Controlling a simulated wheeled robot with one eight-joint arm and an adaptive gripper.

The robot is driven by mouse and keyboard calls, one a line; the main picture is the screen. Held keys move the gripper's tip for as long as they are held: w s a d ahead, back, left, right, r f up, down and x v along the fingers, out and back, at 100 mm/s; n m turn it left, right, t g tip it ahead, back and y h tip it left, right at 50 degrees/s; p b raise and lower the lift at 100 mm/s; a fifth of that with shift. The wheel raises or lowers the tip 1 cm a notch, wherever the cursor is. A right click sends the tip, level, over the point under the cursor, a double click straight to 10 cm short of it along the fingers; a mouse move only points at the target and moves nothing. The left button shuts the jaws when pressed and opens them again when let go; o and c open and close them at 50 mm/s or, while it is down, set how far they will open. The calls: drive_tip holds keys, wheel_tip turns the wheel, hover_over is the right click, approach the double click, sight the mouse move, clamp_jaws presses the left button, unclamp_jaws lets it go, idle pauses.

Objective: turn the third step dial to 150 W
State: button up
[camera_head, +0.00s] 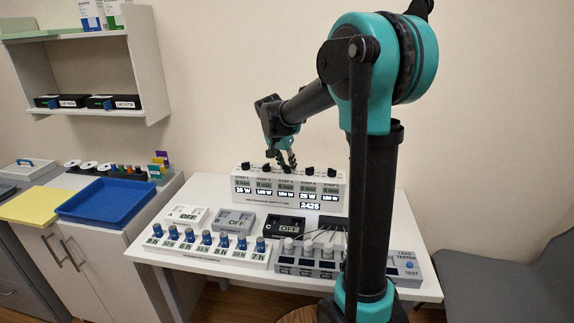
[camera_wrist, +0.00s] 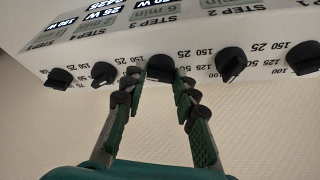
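The white step panel (camera_head: 290,188) stands at the back of the table with a row of black dials on top. The third step dial (camera_wrist: 160,68) is in the middle of the row in the wrist view, by the STEP 3 label. Its pointer angle is hard to make out. The STEP 3 readout (camera_head: 285,194) is small and appears to read 150 W; STEP 4 beside it reads 25 W. My gripper (camera_wrist: 158,90) is open, its two fingers on either side of the third dial, the tips close to it. I cannot tell whether they touch it.
Neighbouring dials, step 2 (camera_wrist: 230,63) and step 4 (camera_wrist: 104,73), sit close on both sides of the fingers. A shelf (camera_head: 90,60) hangs at left.

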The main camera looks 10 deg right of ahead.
drive_tip(key=o, duration=0.4)
drive_tip(key=v, duration=1.2)
